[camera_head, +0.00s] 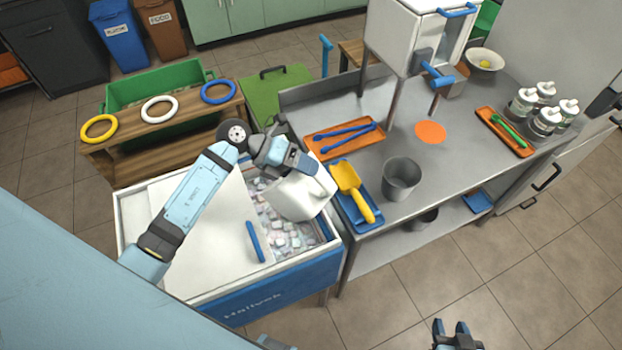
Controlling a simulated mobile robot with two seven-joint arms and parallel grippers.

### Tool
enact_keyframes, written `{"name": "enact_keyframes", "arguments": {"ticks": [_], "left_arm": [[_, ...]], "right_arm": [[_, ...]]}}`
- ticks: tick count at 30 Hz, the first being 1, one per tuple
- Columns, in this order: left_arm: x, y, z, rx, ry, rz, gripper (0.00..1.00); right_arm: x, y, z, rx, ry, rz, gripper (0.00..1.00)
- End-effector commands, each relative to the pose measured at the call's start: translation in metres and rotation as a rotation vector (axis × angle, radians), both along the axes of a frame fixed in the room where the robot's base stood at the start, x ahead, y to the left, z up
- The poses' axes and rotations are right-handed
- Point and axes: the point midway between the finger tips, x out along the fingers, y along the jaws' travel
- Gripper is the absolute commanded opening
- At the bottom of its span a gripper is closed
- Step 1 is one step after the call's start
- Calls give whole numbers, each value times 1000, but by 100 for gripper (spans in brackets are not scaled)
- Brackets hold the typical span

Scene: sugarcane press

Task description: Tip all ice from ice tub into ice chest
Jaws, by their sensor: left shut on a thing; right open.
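The blue and white ice chest (270,297) stands at the centre left, its white lid (205,235) covering the left part. Ice cubes (282,236) show in the open right part. A white ice tub (300,196) is tilted over this opening. My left gripper (300,160) is shut on the tub at its upper side. I cannot see inside the tub, so whether ice is in it is hidden. My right gripper (452,328) is open and empty, low over the floor at the bottom of the view, away from the chest.
A steel table (450,165) adjoins the chest on the right. It holds a yellow scoop (350,188) on a blue tray, a grey pot (400,178), orange trays and several bottles. A wooden bench with rings (160,125) stands behind the chest. Floor at lower right is clear.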

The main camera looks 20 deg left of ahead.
Motion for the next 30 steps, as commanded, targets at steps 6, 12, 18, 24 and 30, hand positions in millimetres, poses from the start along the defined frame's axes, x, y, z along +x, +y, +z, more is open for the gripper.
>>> {"name": "enact_keyframes", "arguments": {"ticks": [6,12,18,24,30], "left_arm": [[5,22,-2,-168,31,2,4],[8,39,-10,-289,52,2,4],[11,53,-14,-392,72,1,4],[12,62,-16,-451,84,0,3],[12,64,-15,-467,86,0,3]], "right_arm": [[-1,4,-15,6,5,6,42],[-3,8,-32,8,10,15,42],[-3,8,-45,8,10,17,42],[-3,6,-53,5,11,14,42],[-2,4,-54,2,10,11,42]]}}
